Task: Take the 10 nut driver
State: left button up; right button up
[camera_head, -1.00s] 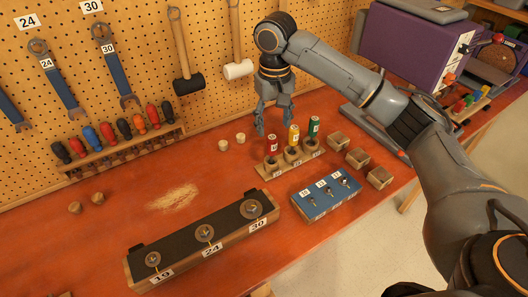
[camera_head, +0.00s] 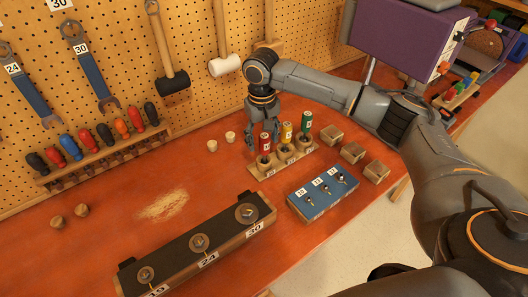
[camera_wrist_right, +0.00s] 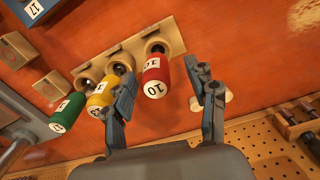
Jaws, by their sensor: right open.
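The 10 nut driver is the one with the red handle (camera_head: 265,143), and its label 10 shows in the right wrist view (camera_wrist_right: 155,78). It stands upright in the left hole of a wooden holder (camera_head: 262,172). A yellow-handled driver (camera_head: 286,132) and a green-handled driver (camera_head: 306,122) stand beside it. My right gripper (camera_head: 262,132) is open at the red handle. In the right wrist view its fingers (camera_wrist_right: 168,95) point toward the red handle, one finger on each side, with the left one close to the yellow handle. My left gripper is not in view.
A blue block with small bits (camera_head: 322,192) lies in front of the holder, and several small wooden boxes (camera_head: 352,152) stand to its right. Two wooden pegs (camera_head: 230,137) stand left of the gripper. A long dark-topped block (camera_head: 200,243) lies nearer.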

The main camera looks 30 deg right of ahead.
aim_at(265, 147)
jog(key=f, duration=0.2)
jog(key=f+p, duration=0.1)
jog(key=shift+d+f, duration=0.3)
jog(key=shift+f, duration=0.25)
grip_shut()
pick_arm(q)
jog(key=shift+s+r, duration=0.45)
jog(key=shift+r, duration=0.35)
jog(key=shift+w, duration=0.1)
pick_arm(e)
jog(key=shift+r, duration=0.1)
